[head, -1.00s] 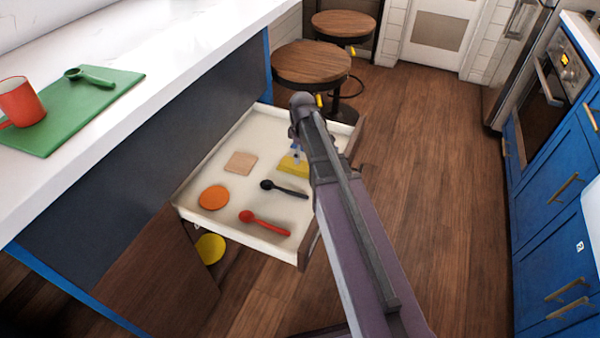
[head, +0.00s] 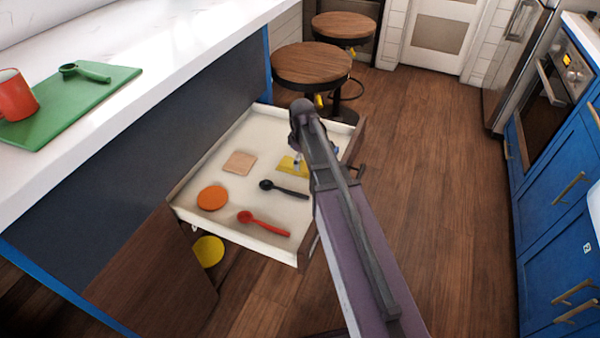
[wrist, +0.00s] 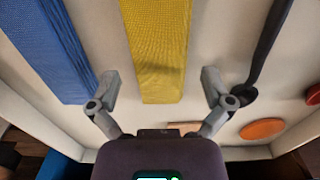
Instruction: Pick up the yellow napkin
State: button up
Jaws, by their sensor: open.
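The yellow napkin (head: 287,166) lies flat in the open drawer, partly hidden by my arm in the head view. In the wrist view the yellow napkin (wrist: 159,45) is a long textured strip running away from me. My gripper (wrist: 158,82) is open, with one finger on each side of the napkin's near end. The fingers do not touch the napkin's sides in the picture. Their height above the drawer floor is hard to judge.
A blue cloth (wrist: 48,45) lies left of the napkin and a black spoon (head: 283,189) lies near it. The drawer (head: 232,222) also holds a red spoon (head: 263,223), an orange disc (head: 212,198) and a tan square (head: 239,162). Drawer walls surround them.

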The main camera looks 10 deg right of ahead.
jog(key=shift+f+b, duration=1)
jog(key=shift+f, duration=0.25)
jog(key=c, duration=0.9)
